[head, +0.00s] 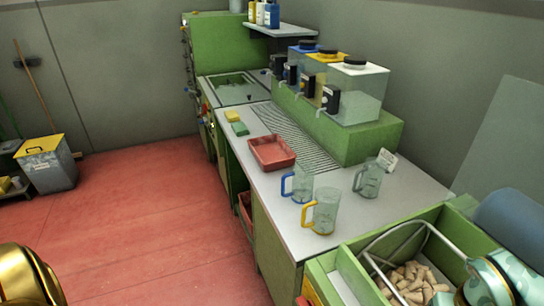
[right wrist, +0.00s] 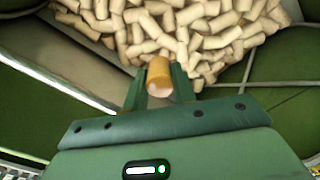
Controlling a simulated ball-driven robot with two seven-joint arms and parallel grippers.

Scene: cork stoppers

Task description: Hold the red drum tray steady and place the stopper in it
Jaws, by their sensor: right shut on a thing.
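A red rectangular tray (head: 272,152) sits on the grey counter in the head view and looks empty. In the right wrist view my right gripper (right wrist: 159,82) is shut on one orange-brown cork stopper (right wrist: 159,74), with its pale end toward the camera. The stopper is in front of a heap of loose tan corks (right wrist: 205,35). The heap also shows in the head view (head: 412,280), inside a green bin (head: 460,226). The right gripper's fingers are not clear in the head view. My left gripper is not in view.
A blue-handled jug (head: 300,184), a yellow-handled jug (head: 324,212) and another clear jug (head: 368,180) stand on the counter (head: 268,186) between tray and bin. Dispensers (head: 358,92) stand behind on a green block. A sponge (head: 232,116) lies beyond the tray.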

